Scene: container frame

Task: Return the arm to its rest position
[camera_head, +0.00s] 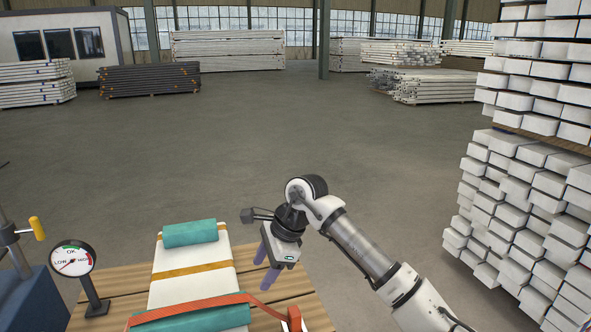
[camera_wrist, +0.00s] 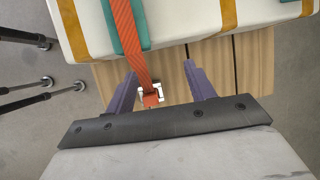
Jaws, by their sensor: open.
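My arm reaches in from the lower right in the head view. My gripper (camera_head: 267,265) hangs fingers-down over the right side of the wooden platform, beside the white wrapped load. In the wrist view my gripper (camera_wrist: 161,80) is open, its two purple fingers spread apart. An orange strap (camera_wrist: 126,32) runs over the load's teal pad and down between the fingers in the picture. A red-orange end piece with a metal buckle (camera_wrist: 151,98) shows at its end. The gripper holds nothing that I can see; its height above the strap end is unclear.
The white load (camera_head: 193,258) has teal pads and yellow bands and lies on the wooden platform (camera_head: 125,280). A dial gauge (camera_head: 73,259) stands at left, by a blue stand with a yellow handle (camera_head: 37,228). Tall white stacks (camera_head: 530,190) stand right.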

